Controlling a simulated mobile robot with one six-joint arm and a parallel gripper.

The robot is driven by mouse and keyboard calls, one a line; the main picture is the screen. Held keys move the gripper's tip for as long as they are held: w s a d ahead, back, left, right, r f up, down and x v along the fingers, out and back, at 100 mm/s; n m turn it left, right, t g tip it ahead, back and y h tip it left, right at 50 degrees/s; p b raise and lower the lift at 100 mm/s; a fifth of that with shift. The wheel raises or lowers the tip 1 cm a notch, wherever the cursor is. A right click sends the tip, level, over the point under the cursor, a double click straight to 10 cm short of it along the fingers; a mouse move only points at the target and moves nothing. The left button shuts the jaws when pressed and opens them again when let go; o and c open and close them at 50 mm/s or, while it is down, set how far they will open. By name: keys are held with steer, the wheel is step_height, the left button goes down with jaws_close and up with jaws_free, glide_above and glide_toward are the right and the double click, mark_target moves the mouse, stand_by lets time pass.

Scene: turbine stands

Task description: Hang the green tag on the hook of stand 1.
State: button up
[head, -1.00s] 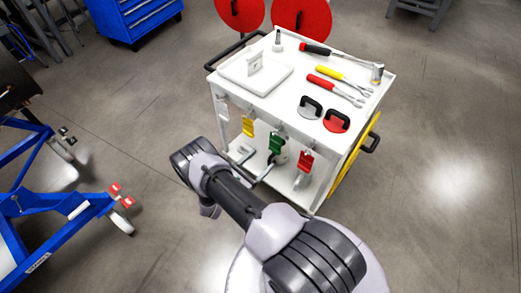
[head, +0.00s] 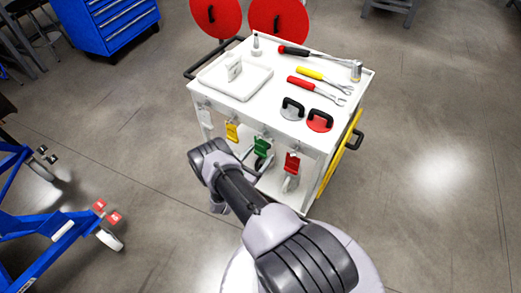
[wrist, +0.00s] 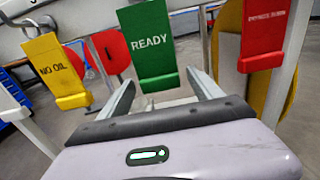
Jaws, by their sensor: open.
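The green tag (head: 262,147), marked READY in the wrist view (wrist: 149,42), hangs from a hook on the front of the white cart (head: 207,95). My gripper (wrist: 160,78) is open, its two fingers pointing at the tag's lower end, one to each side in the picture. Whether they reach around the tag is not clear. In the head view my gripper is partly hidden behind my wrist, close to the cart front. A blue wheeled stand (head: 48,229) with red blocks is at the left; no number is readable on it, and no hook is clear.
A yellow NO OIL tag (wrist: 56,68) hangs left of the green one and a red tag (wrist: 265,32) right of it, both close to my fingers. Tools and a white tray (head: 235,82) lie on the cart top. Floor between cart and blue stand is clear.

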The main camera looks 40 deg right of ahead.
steer(key=shift+b, duration=0.45)
jaws_close()
stand_by(0.4)
